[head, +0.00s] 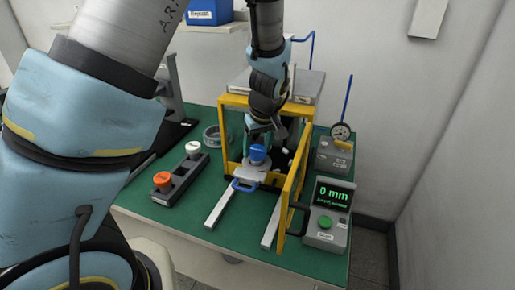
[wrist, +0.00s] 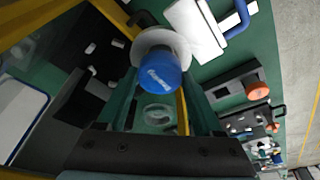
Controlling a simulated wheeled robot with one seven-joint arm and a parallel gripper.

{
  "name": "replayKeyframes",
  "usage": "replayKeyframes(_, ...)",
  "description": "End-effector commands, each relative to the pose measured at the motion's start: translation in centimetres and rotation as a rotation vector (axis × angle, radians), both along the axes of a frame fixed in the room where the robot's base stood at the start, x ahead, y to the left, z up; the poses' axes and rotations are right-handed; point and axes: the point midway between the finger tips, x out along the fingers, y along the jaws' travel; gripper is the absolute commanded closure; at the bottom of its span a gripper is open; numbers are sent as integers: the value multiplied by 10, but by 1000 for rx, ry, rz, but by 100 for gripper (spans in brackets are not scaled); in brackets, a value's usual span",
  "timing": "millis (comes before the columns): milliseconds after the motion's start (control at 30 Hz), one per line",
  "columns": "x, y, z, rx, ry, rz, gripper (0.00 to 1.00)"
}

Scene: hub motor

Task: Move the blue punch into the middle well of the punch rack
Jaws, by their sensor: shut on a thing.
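The blue punch (head: 258,153) is inside the front of the yellow frame, over a grey sliding plate (head: 262,173). My gripper (head: 262,138) reaches down to it from above. In the wrist view the blue punch (wrist: 160,72) is between my gripper's two fingertips (wrist: 162,82), which are shut on it. A pale round disc (wrist: 160,42) shows behind it; I cannot tell whether they touch. The dark punch rack (head: 180,178) lies to the left, with a white punch (head: 193,147) at its far end and an orange punch (head: 162,179) at its near end. No punch shows between them.
The yellow frame (head: 224,140) surrounds my gripper, with its yellow door (head: 292,190) swung open on the right. Two pale rails (head: 222,208) run forward, with a blue handle (head: 244,186) between. A "0 mm" readout box (head: 328,215) stands at right. Green tabletop is clear between rack and rails.

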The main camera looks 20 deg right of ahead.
Motion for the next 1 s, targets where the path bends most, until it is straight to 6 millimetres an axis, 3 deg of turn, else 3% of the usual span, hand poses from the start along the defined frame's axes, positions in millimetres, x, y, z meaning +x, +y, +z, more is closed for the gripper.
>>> replayKeyframes(1000, 1, -1, 58, -3, -2, -1, 88)
